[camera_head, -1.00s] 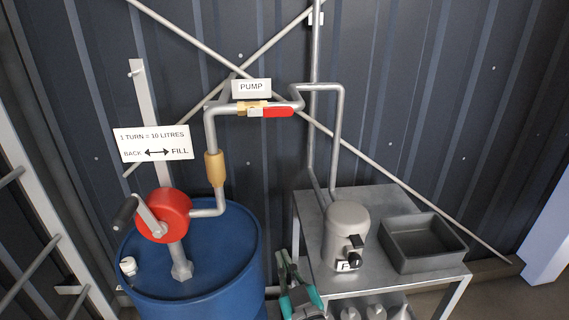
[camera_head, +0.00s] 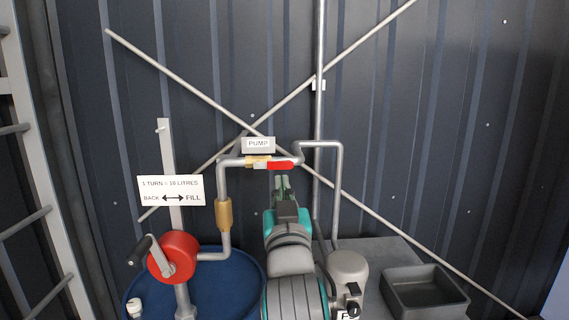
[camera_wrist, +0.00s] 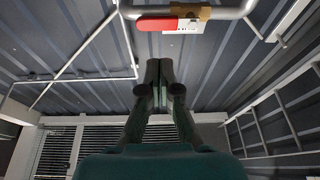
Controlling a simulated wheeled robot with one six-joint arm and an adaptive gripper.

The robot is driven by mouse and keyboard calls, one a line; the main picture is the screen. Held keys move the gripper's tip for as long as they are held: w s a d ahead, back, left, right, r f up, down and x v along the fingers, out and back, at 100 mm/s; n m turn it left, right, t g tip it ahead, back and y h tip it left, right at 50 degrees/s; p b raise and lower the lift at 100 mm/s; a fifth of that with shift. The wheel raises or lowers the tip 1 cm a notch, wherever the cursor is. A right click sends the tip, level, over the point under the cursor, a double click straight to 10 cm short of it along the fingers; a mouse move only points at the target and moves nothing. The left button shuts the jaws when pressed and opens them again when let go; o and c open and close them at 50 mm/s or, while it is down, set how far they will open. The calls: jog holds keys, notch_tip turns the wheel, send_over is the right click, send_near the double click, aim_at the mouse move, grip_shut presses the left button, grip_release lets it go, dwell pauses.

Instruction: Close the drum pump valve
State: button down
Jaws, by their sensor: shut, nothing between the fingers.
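The drum pump valve has a red lever (camera_head: 280,165) and a brass body (camera_head: 256,161) on the grey pipe, just below the PUMP sign (camera_head: 258,144). The lever lies along the pipe, pointing right. In the wrist view the red lever (camera_wrist: 157,23) is near the top, with the brass body (camera_wrist: 198,13) to its right. My gripper (camera_head: 282,180) is just below the lever in the head view, pointing up, shut and empty. In the wrist view the fingertips (camera_wrist: 159,64) are together below the lever, with a visible gap between them and it.
A blue drum (camera_head: 226,284) carries a red hand pump (camera_head: 172,258) with a crank. A metal table (camera_head: 383,255) with a grey tray (camera_head: 424,291) and a grey canister (camera_head: 348,272) is right. Diagonal braces cross the wall behind.

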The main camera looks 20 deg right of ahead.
jog(key=r, duration=0.2)
jog(key=s+r, duration=0.1)
jog(key=shift+d+r+m+h, duration=0.1)
jog(key=shift+r+m+h, duration=0.25)
jog(key=shift+m+h, duration=0.05)
jog(key=shift+w, duration=0.1)
